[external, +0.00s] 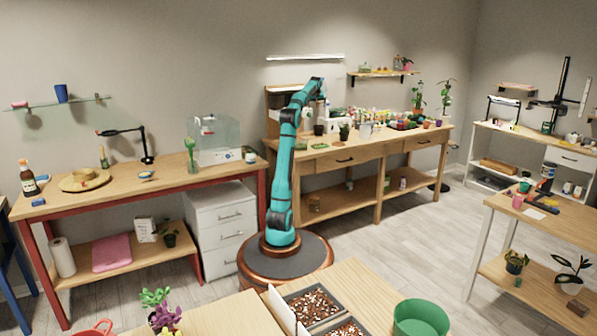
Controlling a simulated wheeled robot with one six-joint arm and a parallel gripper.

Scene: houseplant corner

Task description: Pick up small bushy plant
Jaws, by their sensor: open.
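My gripper (320,101) hangs at the end of the teal arm, above the left end of the back workbench (352,160). It is small in this view; its jaws are open and nothing shows held in them. A small bushy green plant (344,128) in a dark pot stands upright on that bench, a little right of and below my gripper, apart from it. A dark pot (318,129) sits just left of the plant, below my gripper.
A light pot (366,131) stands close right of the plant, and small green items (319,146) lie in front. Several bottles and trays crowd the bench behind. Taller plants (417,98) stand farther right. A clear box (214,140) is on the left table.

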